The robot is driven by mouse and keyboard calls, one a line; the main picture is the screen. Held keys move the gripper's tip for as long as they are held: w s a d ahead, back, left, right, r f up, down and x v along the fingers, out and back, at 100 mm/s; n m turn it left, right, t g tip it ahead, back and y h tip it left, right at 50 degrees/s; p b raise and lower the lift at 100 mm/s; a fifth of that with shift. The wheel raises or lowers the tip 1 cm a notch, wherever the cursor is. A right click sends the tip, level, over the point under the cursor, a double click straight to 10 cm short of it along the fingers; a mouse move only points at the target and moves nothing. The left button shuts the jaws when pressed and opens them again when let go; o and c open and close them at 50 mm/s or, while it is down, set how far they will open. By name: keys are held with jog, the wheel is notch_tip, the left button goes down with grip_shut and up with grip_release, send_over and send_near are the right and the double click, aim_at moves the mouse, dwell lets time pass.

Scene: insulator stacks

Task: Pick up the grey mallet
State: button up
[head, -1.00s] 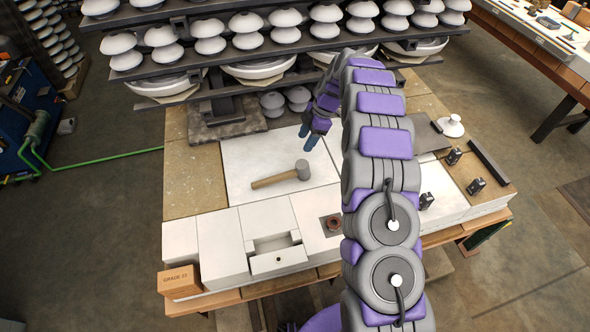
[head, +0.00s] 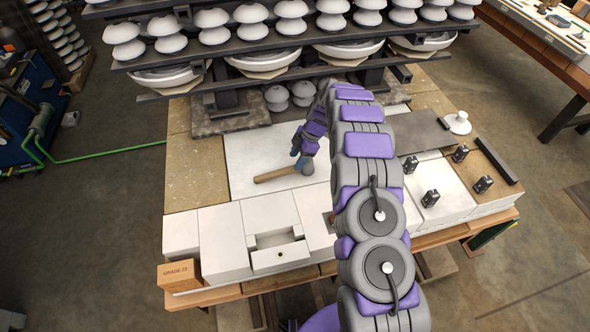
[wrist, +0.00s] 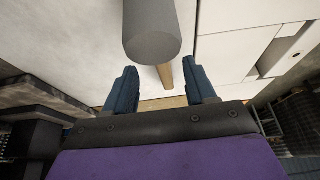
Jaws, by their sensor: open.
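The grey mallet (head: 276,174) lies on a white slab (head: 240,150) in the head view, its wooden handle pointing left and its grey head at the right. My gripper (head: 298,163) is over the mallet close to its head, partly covering it. In the wrist view the mallet's grey head (wrist: 152,32) is large at the top centre, and the handle shows in the gap between the two open blue fingers of my gripper (wrist: 162,70). Neither finger visibly touches the handle. The exact height above the handle is hard to tell.
Shelves of white insulators (head: 250,30) stand just behind the slab. White blocks with an open drawer (head: 279,256) are in front, and a box (head: 179,275) is at the front left corner. Small black clamps (head: 430,198) and a white lidded piece (head: 457,123) are at right.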

aim_at(291, 167)
jog(key=b+x, duration=0.1)
jog(key=x, duration=0.4)
jog(key=shift+a, duration=0.2)
grip_shut()
dwell(0.3)
